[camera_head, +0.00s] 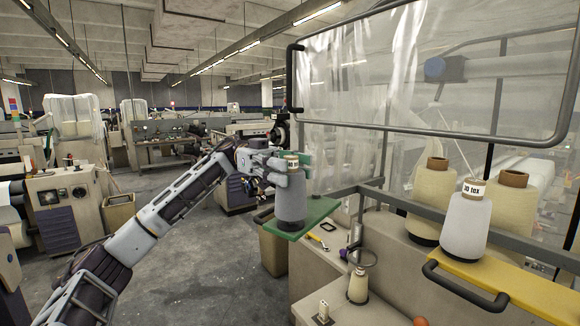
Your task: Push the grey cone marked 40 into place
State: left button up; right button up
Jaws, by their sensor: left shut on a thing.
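My left gripper (284,166) reaches in from the left and is shut on the upper part of a grey cone (291,205). My right gripper is not in view.
A white cone marked 30 tex (465,226) and cream cones (433,195) stand at the right by a yellow shelf (520,287). A dark rail and a small spool (358,287) are nearby. A framed clear screen hangs above. Open floor lies left.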

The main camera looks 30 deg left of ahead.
pick_arm(q)
jog(key=shift+f+b, duration=0.3)
jog(key=shift+f, duration=0.45)
jog(key=o, duration=1.3)
jog(key=shift+c, duration=0.2)
jog(key=v, duration=1.2)
jog(key=shift+r, duration=0.1)
